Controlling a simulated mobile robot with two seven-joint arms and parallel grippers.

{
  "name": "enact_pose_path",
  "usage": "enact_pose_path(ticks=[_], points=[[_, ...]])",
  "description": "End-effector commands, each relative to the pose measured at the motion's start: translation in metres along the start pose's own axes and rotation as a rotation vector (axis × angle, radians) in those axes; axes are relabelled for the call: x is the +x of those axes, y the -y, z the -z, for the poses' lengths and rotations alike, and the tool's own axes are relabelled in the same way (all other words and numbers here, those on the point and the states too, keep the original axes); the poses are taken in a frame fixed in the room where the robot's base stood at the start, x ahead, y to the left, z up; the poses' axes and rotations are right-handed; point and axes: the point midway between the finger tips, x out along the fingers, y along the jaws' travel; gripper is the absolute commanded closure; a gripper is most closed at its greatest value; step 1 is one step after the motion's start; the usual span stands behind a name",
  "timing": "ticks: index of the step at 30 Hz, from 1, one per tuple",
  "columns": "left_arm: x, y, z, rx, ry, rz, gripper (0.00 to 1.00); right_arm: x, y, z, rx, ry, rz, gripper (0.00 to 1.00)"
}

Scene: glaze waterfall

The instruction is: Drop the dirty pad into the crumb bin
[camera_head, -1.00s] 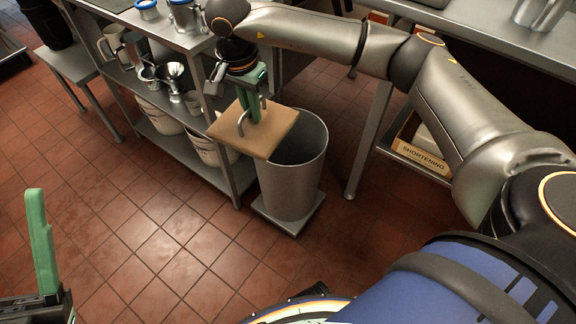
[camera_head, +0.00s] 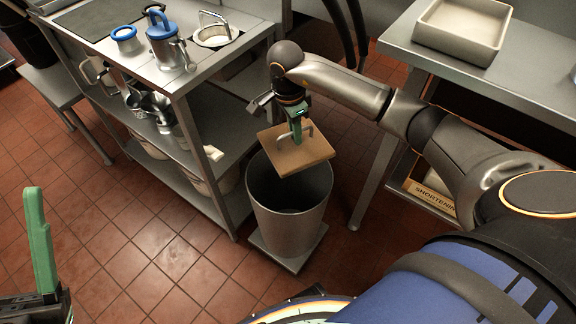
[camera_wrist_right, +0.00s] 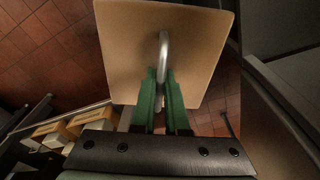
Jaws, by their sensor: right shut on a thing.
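The pad (camera_head: 298,158) is a flat tan square with a bent metal handle on top; no dirt shows on the side I see. My right gripper (camera_head: 297,138) has green fingers and is shut on the handle. In the right wrist view the pad (camera_wrist_right: 165,45) hangs from the fingers (camera_wrist_right: 160,85). The crumb bin (camera_head: 290,228) is a round, open grey metal bin. The pad is over its rear rim and part of its mouth, apparently above it. The visible part of the bin is dark inside. My left gripper (camera_head: 40,240) shows one green finger at the lower left.
A steel shelf cart (camera_head: 180,85) with jugs stands left of the bin. The bin rests on a low grey plate (camera_head: 262,250). A steel table (camera_head: 480,80) with a pale tray (camera_head: 460,45) is at right, with a shortening box (camera_head: 435,195) below. Tiled floor is clear in front.

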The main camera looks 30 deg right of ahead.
Motion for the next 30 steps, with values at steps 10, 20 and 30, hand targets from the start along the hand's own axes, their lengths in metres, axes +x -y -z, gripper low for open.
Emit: enact_pose_path(ticks=[10, 20, 30], points=[[-0.023, -0.013, -0.021, -0.039, 0.018, -0.004, 0.50, 0.034, 0.000, -0.004, -0.001, 0.001, -0.001, 1.00], [-0.036, -0.024, -0.034, -0.091, 0.021, -0.006, 0.50, 0.059, 0.000, -0.007, -0.001, 0.000, 0.001, 1.00], [-0.033, -0.023, -0.032, -0.088, 0.015, -0.007, 0.50, 0.058, 0.000, -0.007, -0.001, 0.000, 0.001, 0.77]])
